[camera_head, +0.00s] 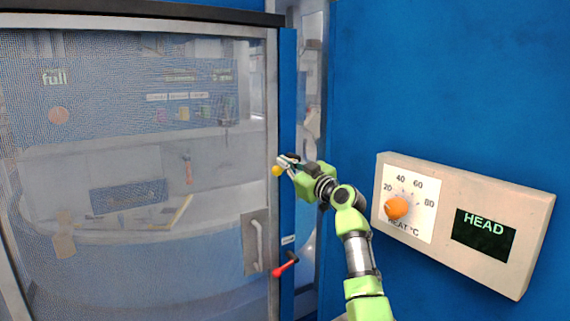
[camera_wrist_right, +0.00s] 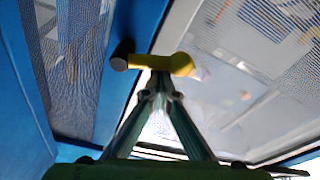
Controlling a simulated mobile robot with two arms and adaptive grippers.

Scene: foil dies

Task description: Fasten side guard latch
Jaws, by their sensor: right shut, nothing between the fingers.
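The mesh side guard door (camera_head: 140,150) fills the left of the head view, its right edge close against a blue post (camera_head: 288,100). A yellow-ended lever (camera_head: 277,171) with a dark round pivot sits high on the post; it also shows in the right wrist view (camera_wrist_right: 165,64). A red-handled lever (camera_head: 287,265) sits lower, tilted, below a small white label. I cannot tell which lever the task names. My right gripper (camera_head: 284,162) is shut and empty beside the yellow lever; its closed tips (camera_wrist_right: 161,82) overlap it in the wrist view, contact unclear. My left gripper is out of view.
A metal pull handle (camera_head: 257,245) is on the door's lower right. A beige control box (camera_head: 535,215) with an orange heat dial (camera_head: 397,208) and a display reading HEAD (camera_head: 484,235) is on the blue wall, right of my arm.

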